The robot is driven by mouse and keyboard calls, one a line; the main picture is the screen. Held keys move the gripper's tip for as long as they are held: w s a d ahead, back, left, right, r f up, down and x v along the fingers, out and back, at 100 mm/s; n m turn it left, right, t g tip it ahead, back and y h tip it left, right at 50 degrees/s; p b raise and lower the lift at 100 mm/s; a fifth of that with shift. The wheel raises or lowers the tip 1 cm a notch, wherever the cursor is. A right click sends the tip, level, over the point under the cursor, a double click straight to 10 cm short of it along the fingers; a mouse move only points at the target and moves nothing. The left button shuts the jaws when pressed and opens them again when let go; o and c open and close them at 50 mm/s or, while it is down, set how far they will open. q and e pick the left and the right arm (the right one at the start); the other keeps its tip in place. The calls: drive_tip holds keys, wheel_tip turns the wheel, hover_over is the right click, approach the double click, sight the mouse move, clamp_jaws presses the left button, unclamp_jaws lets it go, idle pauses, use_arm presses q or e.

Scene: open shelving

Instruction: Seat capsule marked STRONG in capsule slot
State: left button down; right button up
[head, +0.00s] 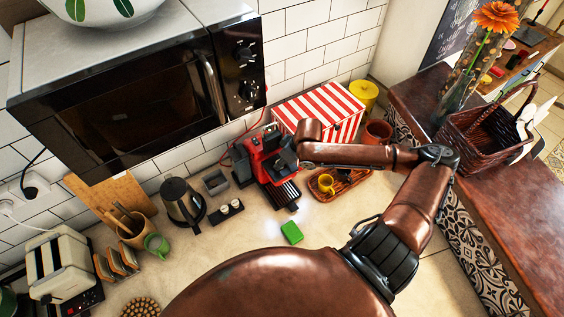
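A red and black coffee machine (265,158) stands on the counter against the tiled wall. My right arm reaches in from the lower right and bends back left, with its wrist beside the machine's top. My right gripper (287,160) seems to be at the machine's upper front, dark against dark, so its fingers and any capsule in it cannot be made out. The capsule slot cannot be told apart there. A small black holder (227,211) with light-topped pieces, perhaps capsules, stands left of the machine. No STRONG marking is readable. My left gripper is out of view.
A kettle (183,203) and small grey box (215,182) stand left of the machine. A wooden tray (350,180) with a yellow cup (326,184) is right of it, beneath my forearm. A green block (292,232) lies in front. A microwave (140,95) overhangs the left.

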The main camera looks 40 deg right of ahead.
drive_tip(key=o, duration=0.3)
drive_tip(key=shift+s+f, duration=0.35)
drive_tip(key=shift+f, duration=0.4)
drive_tip(key=shift+w+f+g, duration=0.1)
drive_tip(key=shift+w+g, duration=0.05)
drive_tip(key=shift+g, duration=0.15)
drive_tip(key=shift+d, duration=0.1)
drive_tip(key=shift+r, duration=0.35)
drive_tip(key=v, duration=1.3)
drive_tip(key=shift+w+r+p, duration=0.15)
drive_tip(key=shift+p, duration=0.2)
